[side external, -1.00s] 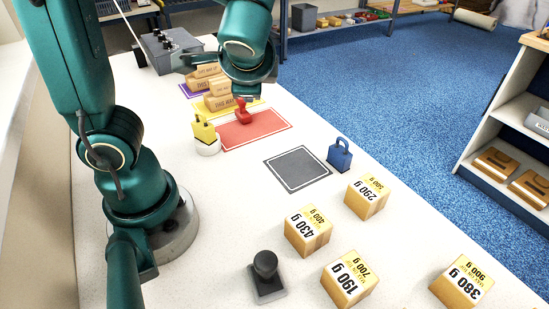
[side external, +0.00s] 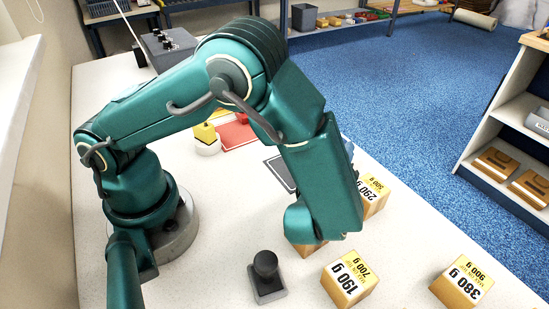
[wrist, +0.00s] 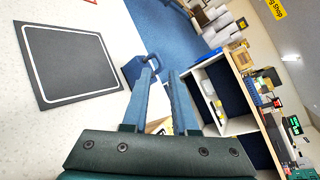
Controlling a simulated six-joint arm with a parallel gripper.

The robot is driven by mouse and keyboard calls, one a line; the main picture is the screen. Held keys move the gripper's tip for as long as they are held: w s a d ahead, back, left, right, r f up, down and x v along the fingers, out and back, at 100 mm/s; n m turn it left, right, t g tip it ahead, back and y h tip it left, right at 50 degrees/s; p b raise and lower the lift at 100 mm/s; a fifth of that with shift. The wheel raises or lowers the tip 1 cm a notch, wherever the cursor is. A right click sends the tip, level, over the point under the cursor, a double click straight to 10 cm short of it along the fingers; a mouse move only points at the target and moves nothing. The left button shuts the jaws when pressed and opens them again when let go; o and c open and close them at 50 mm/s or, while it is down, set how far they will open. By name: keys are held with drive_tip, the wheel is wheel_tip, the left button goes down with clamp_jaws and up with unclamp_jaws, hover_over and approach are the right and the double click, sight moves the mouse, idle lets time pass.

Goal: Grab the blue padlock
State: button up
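The blue padlock (wrist: 133,70) stands on the white table in the wrist view, beside the dark grey mat (wrist: 70,62). My gripper (wrist: 161,76) is open, its two fingers apart with nothing between them. The padlock is beyond the fingertips and to their left, and the left finger covers part of it. In the side view my arm hides my gripper and nearly all of the padlock; only a sliver of blue (side external: 348,147) shows at the arm's right edge.
Several labelled weight boxes stand on the table, including the 190 g box (side external: 350,284) and the 380 g box (side external: 462,284). A black-handled stamp (side external: 266,278) stands near the front. The table's right edge lies close to the blue padlock.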

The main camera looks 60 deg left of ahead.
drive_tip(key=shift+x, duration=1.6)
clamp_jaws()
